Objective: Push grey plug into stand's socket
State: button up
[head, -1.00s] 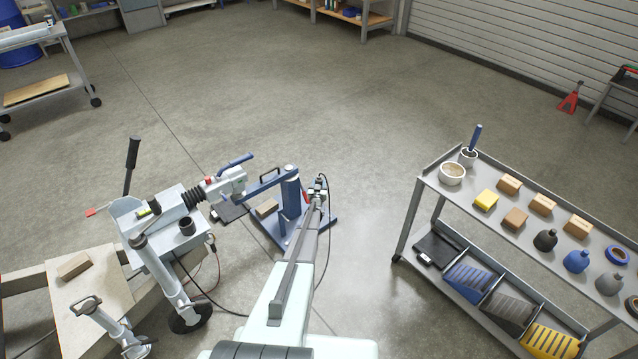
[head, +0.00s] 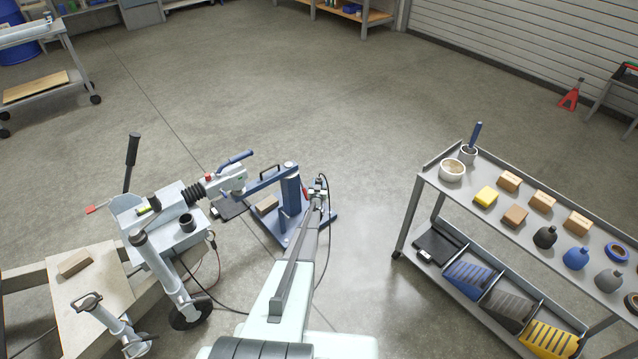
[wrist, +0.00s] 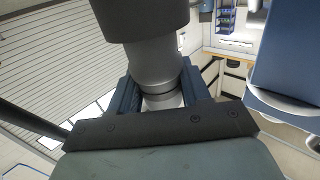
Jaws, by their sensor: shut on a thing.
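My gripper (head: 318,192) is beside the right side of the blue stand (head: 290,192), near the top of its post. In the wrist view, the blue fingers of my gripper (wrist: 158,92) are shut on the grey plug (wrist: 152,62), a grey cylinder with a wider dark part at its far end. The blue stand also shows close by at the right of the wrist view (wrist: 292,55). In the head view the plug is too small to make out clearly against the gripper. The socket cannot be made out, so I cannot tell whether the plug touches it.
The grey trailer coupling (head: 165,222) is left of the stand, its head over the stand's arm. A dark cable (head: 215,297) lies on the floor. A grey cart (head: 432,182) with blocks, bottles and trays stands at the right. The floor between is clear.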

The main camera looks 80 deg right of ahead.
jog(key=shift+f, duration=0.35)
jog(key=o, duration=1.2)
jog(key=shift+o, duration=0.2)
jog(key=a, duration=1.4)
jog(key=shift+f, duration=0.1)
